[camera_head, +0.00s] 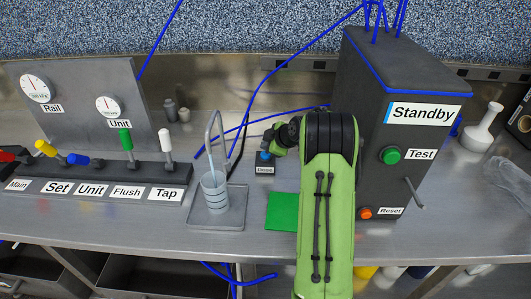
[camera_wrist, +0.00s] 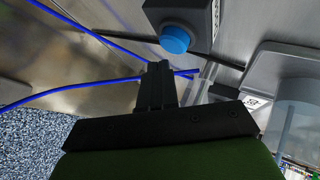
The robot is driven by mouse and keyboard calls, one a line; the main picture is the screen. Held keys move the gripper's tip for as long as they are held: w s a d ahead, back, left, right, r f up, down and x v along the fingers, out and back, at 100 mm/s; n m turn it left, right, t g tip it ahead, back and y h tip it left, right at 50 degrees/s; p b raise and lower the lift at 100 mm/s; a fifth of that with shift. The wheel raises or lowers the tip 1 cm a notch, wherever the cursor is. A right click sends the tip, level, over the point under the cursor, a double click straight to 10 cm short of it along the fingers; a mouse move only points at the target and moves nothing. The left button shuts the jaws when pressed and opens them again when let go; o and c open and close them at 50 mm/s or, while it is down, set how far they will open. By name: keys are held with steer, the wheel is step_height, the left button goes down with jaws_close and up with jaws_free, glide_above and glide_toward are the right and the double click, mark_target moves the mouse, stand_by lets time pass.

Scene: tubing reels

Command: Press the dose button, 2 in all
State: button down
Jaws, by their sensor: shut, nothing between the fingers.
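The dose button is a blue cap (camera_head: 264,155) on a small dark box labelled "Dose" (camera_head: 265,169), standing on the metal bench left of my arm. In the wrist view the blue cap (camera_wrist: 175,39) and its box (camera_wrist: 198,18) show near the top centre. My gripper (camera_head: 268,147) is shut and empty, close to the cap. In the wrist view its shut fingertips (camera_wrist: 158,66) end just short of the cap in the picture; whether they touch it I cannot tell. My green arm hides part of the bench behind it.
A cup (camera_head: 214,193) under a curved spout stands on a grey tray (camera_head: 230,221), left of the box. A green mat (camera_head: 281,212) lies in front. A dark "Standby" cabinet (camera_head: 375,130) stands right. Blue tubing (camera_head: 262,92) runs behind. A row of levers (camera_head: 125,139) is left.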

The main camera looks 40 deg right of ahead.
mark_target(267, 155)
steer(key=shift+r+p, duration=1.3)
steer(key=shift+r, duration=1.25)
steer(key=shift+f, duration=0.1)
